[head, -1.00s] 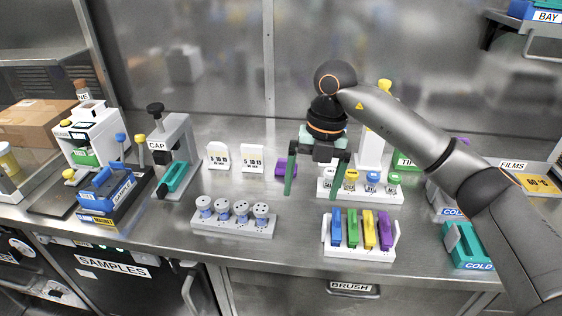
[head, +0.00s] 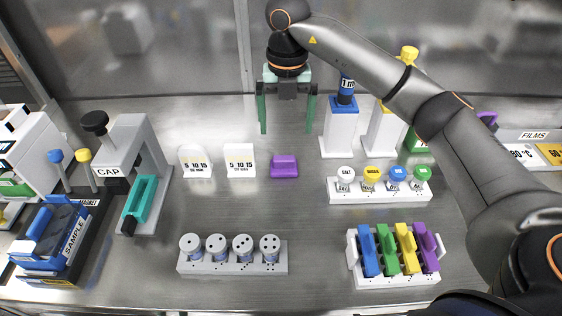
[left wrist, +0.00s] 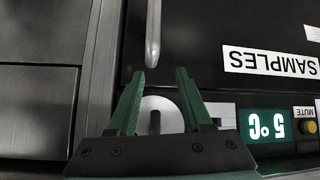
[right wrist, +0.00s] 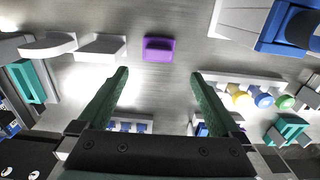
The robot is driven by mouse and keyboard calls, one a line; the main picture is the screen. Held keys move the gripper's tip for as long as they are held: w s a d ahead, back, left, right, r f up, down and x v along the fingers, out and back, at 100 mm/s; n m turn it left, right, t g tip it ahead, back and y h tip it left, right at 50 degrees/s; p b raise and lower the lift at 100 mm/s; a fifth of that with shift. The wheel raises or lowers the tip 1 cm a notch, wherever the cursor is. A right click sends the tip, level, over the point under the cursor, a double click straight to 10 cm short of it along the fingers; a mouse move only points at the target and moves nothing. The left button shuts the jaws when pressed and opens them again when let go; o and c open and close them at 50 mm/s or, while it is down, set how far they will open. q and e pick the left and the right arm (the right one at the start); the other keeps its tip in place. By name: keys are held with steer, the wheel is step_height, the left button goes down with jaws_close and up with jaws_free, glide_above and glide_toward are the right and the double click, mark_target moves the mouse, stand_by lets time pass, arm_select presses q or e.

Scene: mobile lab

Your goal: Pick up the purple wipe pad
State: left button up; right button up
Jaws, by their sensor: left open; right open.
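The purple wipe pad (head: 284,166) lies flat on the steel counter, right of the two white label cards in the head view. It also shows in the right wrist view (right wrist: 158,49), near the top centre, beyond the fingertips. My right gripper (head: 287,130) is open and empty, its green fingers pointing down above and behind the pad, apart from it. In the right wrist view the gap between the fingertips (right wrist: 158,75) is empty. My left gripper (left wrist: 156,75) is open and empty in front of the cabinet marked SAMPLES; it is outside the head view.
A rack of small jars with coloured caps (head: 380,197) stands right of the pad. White cards (head: 240,160) stand at its left. A grey-jar rack (head: 232,270) and a rack of coloured clips (head: 395,279) sit nearer the front. Counter around the pad is clear.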

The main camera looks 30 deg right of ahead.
mark_target(284, 158)
step_height(284, 158, down, 10)
steer(key=shift+w+a+r, duration=0.1)
steer(key=shift+r, duration=0.1)
steer(key=c, duration=1.4)
steer(key=shift+r, duration=0.15)
steer(key=shift+c, duration=0.2)
steer(key=shift+r, duration=0.2)
steer(key=r, duration=0.3)
steer(key=shift+a+r, duration=0.15)
steer(key=shift+a, duration=0.15)
steer(key=s+a+r+p, duration=0.1)
steer(key=s+a+r, duration=0.4)
steer(key=a+r, duration=0.4)
steer(key=a, duration=0.3)
steer(key=shift+s+a, duration=0.15)
steer(key=shift+a, duration=0.1)
